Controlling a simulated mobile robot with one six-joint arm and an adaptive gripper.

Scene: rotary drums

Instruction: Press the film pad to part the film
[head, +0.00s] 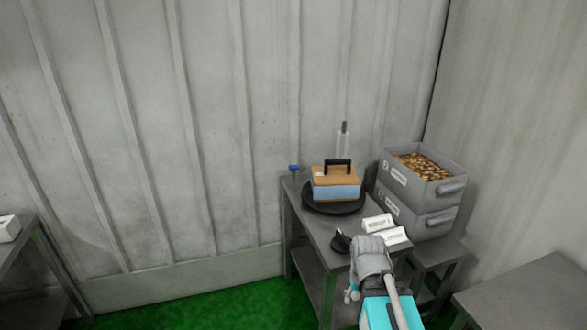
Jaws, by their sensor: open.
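A box (336,184) with a tan top, light blue sides and a black handle sits on a round black turntable (334,208) on a grey metal table (318,222). A pale upright roll (343,146) with a dark tip stands behind the box. Two white blocks with dark markings lie at the table's right side, a farther one (377,223) and a nearer one (395,236). I cannot tell which thing is the film pad. My gripper (340,243) is small and dark here, open, over the table's near part, left of the white blocks. My arm partly hides that area.
A small blue item (293,168) is at the table's back left corner. Stacked grey crates (421,192) stand at the right, the top one full of brownish pieces. Another table (530,295) is at the lower right. Green floor (200,305) is clear on the left.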

